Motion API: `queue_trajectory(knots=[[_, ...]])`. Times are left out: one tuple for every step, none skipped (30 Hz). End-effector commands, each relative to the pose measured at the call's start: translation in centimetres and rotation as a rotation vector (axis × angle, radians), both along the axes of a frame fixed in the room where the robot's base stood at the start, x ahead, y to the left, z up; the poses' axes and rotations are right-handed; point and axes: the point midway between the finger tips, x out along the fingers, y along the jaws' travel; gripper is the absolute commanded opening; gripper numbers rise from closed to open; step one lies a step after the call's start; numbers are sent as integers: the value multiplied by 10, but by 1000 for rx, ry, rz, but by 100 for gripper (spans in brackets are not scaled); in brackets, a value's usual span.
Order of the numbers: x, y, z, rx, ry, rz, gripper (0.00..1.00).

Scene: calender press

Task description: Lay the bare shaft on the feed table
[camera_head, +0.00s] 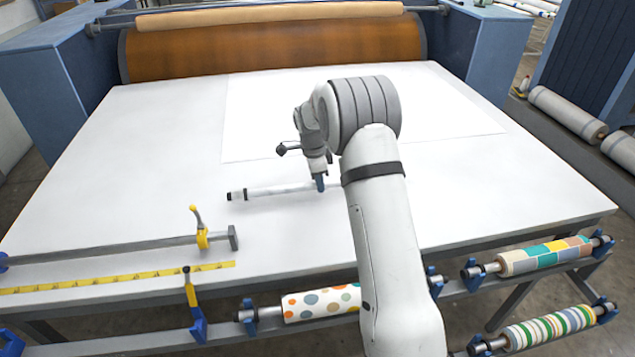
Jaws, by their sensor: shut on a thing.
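The bare shaft (270,191) is a thin light-grey rod with a dark band and a dark end at its left. It is level with the white feed table (120,180), on or just above its surface; I cannot tell whether it touches. My gripper (320,184) is shut on the shaft, pointing down. My arm hides the shaft's right part.
A clamp bar with a yellow handle (201,228) and a yellow measuring tape (120,277) lie at the table's front left. A large white sheet (450,112) covers the back. Patterned rolls (545,256) sit on racks at the front edge. The table's left middle is clear.

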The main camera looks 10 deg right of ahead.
Motion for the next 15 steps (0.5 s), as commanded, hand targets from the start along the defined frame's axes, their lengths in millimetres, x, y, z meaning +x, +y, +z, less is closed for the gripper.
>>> queue_trajectory(knots=[[0,0,-6,0,3,1,0],[0,0,-10,0,3,1,0],[0,0,-13,0,1,1,0],[0,1,-15,0,0,1,0],[0,1,-15,0,-1,1,0],[0,1,-15,0,-1,1,0],[0,1,-15,0,-2,1,0],[0,1,-15,0,-2,1,0],[0,1,-15,0,-2,1,0],[0,1,-15,0,-1,1,0],[0,1,-16,0,-1,1,0],[0,1,-18,0,-1,1,0],[0,1,-19,0,-1,2,0],[0,1,-20,0,-1,2,0],[0,1,-18,0,-1,2,24]])
